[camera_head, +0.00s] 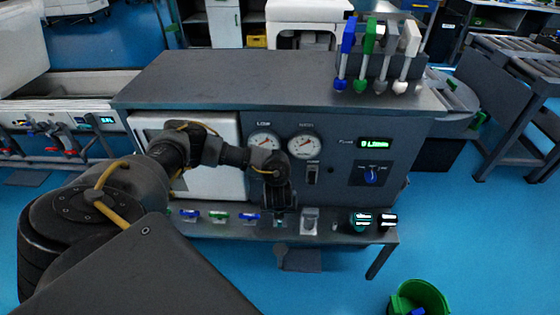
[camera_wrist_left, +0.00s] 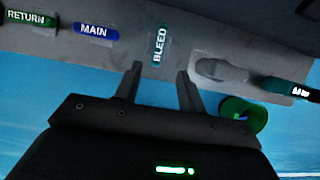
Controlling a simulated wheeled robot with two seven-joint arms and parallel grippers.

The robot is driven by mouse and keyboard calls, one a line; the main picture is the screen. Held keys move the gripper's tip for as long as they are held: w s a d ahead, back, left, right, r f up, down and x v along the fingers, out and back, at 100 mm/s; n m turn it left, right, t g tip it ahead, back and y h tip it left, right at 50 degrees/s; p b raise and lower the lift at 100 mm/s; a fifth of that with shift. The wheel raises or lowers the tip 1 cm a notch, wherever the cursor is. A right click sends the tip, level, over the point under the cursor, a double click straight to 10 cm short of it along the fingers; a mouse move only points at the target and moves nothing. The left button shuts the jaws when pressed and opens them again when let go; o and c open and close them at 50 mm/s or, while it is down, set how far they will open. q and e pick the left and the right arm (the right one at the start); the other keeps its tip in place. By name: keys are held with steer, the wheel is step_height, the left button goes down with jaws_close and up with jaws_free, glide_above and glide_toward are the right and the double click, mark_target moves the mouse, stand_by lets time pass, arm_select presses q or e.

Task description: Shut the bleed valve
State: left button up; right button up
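The bleed valve handle (camera_wrist_left: 159,44) is a dark teal bar lettered BLEED, on the grey shelf in the left wrist view. It points across the shelf, at right angles to the MAIN and RETURN handles. My left gripper (camera_wrist_left: 158,88) is open, its two fingers apart and pointing at the shelf, with the handle lying ahead between their lines. I cannot tell whether they touch it. In the head view my left gripper (camera_head: 279,207) hangs over the shelf below the gauges and mostly hides the bleed valve. My right gripper is not in view.
The blue MAIN handle (camera_wrist_left: 96,31) and green RETURN handle (camera_wrist_left: 28,18) lie to the left. A grey fitting (camera_wrist_left: 220,70) sits just right of the bleed valve. Two dark round-ended parts (camera_head: 361,220) are farther right. A green bin (camera_head: 420,296) stands on the floor.

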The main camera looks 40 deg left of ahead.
arm_select(q)
steer(key=b+x, duration=0.4)
steer(key=x, duration=0.5)
steer(key=shift+w+a+f, duration=0.1)
steer(key=shift+a+f, duration=0.1)
steer(key=shift+f, duration=0.15)
steer(key=shift+w+a+f, duration=0.15)
steer(key=shift+f, duration=0.25)
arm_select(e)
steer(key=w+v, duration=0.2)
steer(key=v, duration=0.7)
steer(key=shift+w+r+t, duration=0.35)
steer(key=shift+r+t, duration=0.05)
arm_select(q)
jaws_close()
